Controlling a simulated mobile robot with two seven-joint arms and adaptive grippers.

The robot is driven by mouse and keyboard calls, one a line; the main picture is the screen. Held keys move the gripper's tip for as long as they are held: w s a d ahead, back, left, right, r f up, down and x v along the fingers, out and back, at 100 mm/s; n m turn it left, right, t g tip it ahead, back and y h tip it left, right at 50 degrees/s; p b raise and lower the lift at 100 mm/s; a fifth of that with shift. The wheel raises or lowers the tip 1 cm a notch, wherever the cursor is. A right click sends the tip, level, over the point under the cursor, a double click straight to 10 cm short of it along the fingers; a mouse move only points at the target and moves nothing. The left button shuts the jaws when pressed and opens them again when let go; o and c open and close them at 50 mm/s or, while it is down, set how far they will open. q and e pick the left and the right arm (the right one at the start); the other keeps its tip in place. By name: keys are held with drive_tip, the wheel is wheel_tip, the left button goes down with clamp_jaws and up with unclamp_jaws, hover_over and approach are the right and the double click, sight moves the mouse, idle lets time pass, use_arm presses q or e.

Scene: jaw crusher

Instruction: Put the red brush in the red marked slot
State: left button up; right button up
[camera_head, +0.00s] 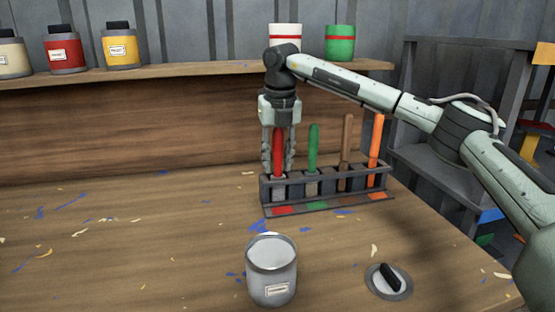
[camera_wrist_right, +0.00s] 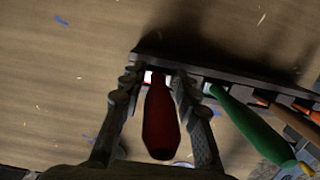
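The red brush (camera_head: 278,152) stands upright, handle up, in the leftmost compartment of the dark rack (camera_head: 330,205). The red mark (camera_head: 283,211) lies in front of that compartment. My right gripper (camera_head: 278,165) points down around the brush, a finger on each side. In the right wrist view the red handle (camera_wrist_right: 161,122) lies between the spread fingers (camera_wrist_right: 156,82), with gaps beside it, so the gripper looks open. The brush's lower end is partly hidden by the rack. My left gripper is not in view.
A green brush (camera_head: 313,147), a brown one (camera_head: 346,140) and an orange one (camera_head: 376,138) stand in the rack to the right. A grey can (camera_head: 271,275) and a lid (camera_head: 389,281) are in front. The table's left side is free but for paint chips.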

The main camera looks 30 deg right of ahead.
sight(278, 175)
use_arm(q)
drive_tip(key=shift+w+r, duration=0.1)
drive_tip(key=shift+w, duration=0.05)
use_arm(e)
drive_tip(key=shift+o, duration=0.5)
wheel_tip(278, 175, up, 3)
drive_tip(key=shift+s+r, duration=0.1)
drive_tip(key=shift+s, duration=0.05)
drive_tip(key=r, duration=0.5)
drive_tip(key=s+r, duration=0.1)
drive_tip(key=r, duration=0.2)
drive_tip(key=shift+s+a, duration=0.1)
drive_tip(key=shift+a, duration=0.1)
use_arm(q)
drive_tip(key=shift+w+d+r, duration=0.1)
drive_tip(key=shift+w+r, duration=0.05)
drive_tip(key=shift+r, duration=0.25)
use_arm(e)
drive_tip(key=shift+s+r, duration=0.1)
drive_tip(key=shift+r, duration=0.4)
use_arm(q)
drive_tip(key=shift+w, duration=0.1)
use_arm(e)
drive_tip(key=shift+f, duration=0.1)
